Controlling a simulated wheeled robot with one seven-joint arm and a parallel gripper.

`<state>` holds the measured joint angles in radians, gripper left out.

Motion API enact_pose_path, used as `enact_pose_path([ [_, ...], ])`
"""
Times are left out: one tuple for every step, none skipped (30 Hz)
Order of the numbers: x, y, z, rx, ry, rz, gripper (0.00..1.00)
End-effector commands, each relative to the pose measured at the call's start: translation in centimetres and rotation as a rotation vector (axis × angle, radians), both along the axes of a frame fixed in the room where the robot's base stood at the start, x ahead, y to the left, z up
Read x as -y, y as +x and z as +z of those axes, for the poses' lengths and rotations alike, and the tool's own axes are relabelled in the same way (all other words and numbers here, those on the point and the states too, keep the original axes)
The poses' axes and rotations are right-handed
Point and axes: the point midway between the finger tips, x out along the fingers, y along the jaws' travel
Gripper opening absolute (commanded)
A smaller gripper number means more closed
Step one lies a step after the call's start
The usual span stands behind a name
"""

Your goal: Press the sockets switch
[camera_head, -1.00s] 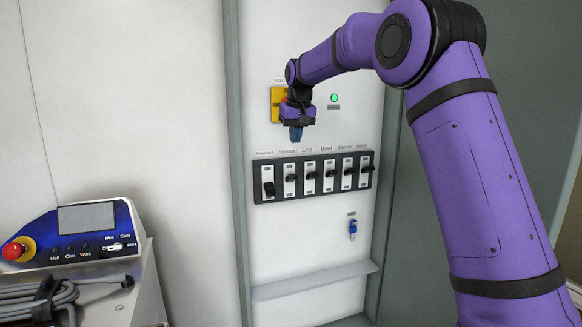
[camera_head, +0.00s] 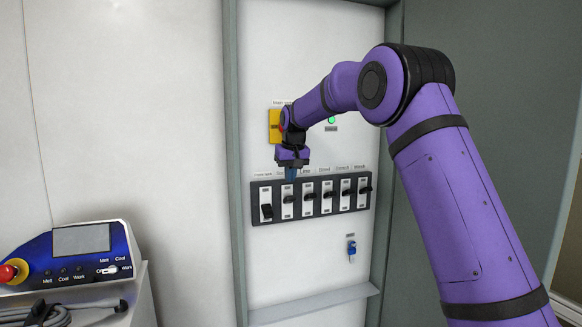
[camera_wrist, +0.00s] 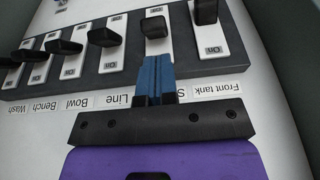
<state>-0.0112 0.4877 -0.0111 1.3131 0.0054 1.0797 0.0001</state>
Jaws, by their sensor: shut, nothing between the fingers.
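The sockets switch (camera_head: 288,200) is the second from the left in the black switch row, a white plate with a black lever. In the wrist view its lever (camera_wrist: 155,27) stands just beyond my fingertips, and its label is mostly hidden behind my fingers. My gripper (camera_head: 291,177) points down at the top of this switch, its blue fingers shut and empty. In the wrist view the gripper (camera_wrist: 154,62) overlaps the near edge of the sockets plate. Whether the fingers touch the switch, I cannot tell.
The front tank switch (camera_head: 266,208) is directly left, its lever lower than the others. The Line switch (camera_head: 308,199) is directly right, with several more beyond. A yellow main switch (camera_head: 274,125) and green lamp (camera_head: 332,120) are above. A blue key (camera_head: 351,250) and a shelf (camera_head: 315,302) are below.

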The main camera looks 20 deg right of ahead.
Motion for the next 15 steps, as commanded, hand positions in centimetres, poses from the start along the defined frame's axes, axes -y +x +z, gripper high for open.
enact_pose_path([
  [0.0, 0.2, -0.9, -0.002, 0.0, 0.0, 0.0],
  [0.0, 0.4, -1.4, -0.002, 0.0, 0.0, 0.0],
  [0.0, 0.5, -1.9, -0.002, 0.0, 0.0, 0.0],
  [0.0, 0.6, -2.3, -0.002, 0.0, 0.0, 0.0],
  [0.0, 0.7, -2.7, -0.001, 0.0, 0.0, 0.0],
  [0.0, 0.8, -3.1, -0.001, 0.0, 0.0, 0.0],
  [0.0, 0.9, -3.4, -0.001, 0.0, 0.0, 0.0],
  [0.0, 1.0, -3.6, -0.001, 0.0, 0.0, 0.0],
  [0.0, 1.0, -3.9, -0.001, 0.0, 0.0, 0.0],
  [0.0, 1.1, -4.1, -0.001, 0.0, 0.0, 0.0],
  [0.0, 1.1, -4.2, 0.0, 0.0, 0.0, 0.0],
  [0.0, 1.2, -4.3, 0.0, 0.0, 0.0, 0.0],
  [0.0, 1.2, -4.4, 0.001, 0.0, 0.0, 0.0],
  [0.0, 1.2, -4.4, 0.001, 0.0, 0.0, 0.0],
  [0.0, 1.2, -4.5, 0.001, 0.0, 0.0, 0.0],
])
